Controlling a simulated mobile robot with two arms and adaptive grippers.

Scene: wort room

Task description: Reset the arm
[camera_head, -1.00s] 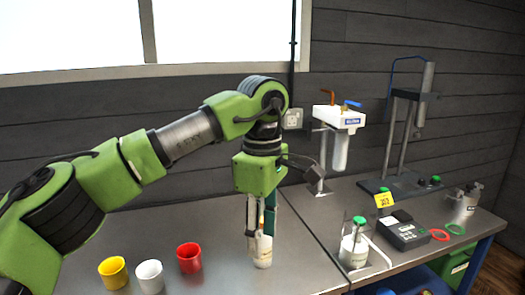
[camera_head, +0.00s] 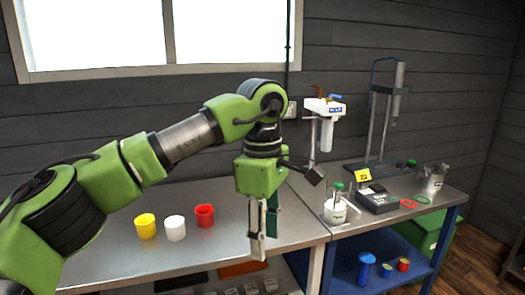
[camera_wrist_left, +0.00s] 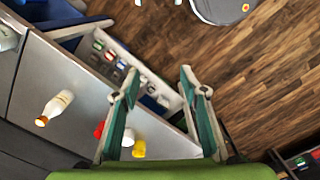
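My left arm (camera_head: 180,138) reaches in from the left in the head view. My left gripper (camera_head: 264,240) points down near the metal table's front edge. In the left wrist view its fingers (camera_wrist_left: 158,75) are spread wide with nothing between them. A pale bottle with an orange-tinted cap end (camera_wrist_left: 55,107) stands on the table in that view, apart from the fingers; in the head view I cannot make it out, probably behind the gripper. My right gripper is not in view.
Yellow (camera_head: 146,226), white (camera_head: 175,228) and red (camera_head: 205,215) cups stand on the metal table (camera_head: 110,262). The right table holds a white container (camera_head: 335,212), a dark device (camera_head: 378,200) and a stand (camera_head: 384,120). Open wooden floor (camera_wrist_left: 250,80) lies beyond the fingers.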

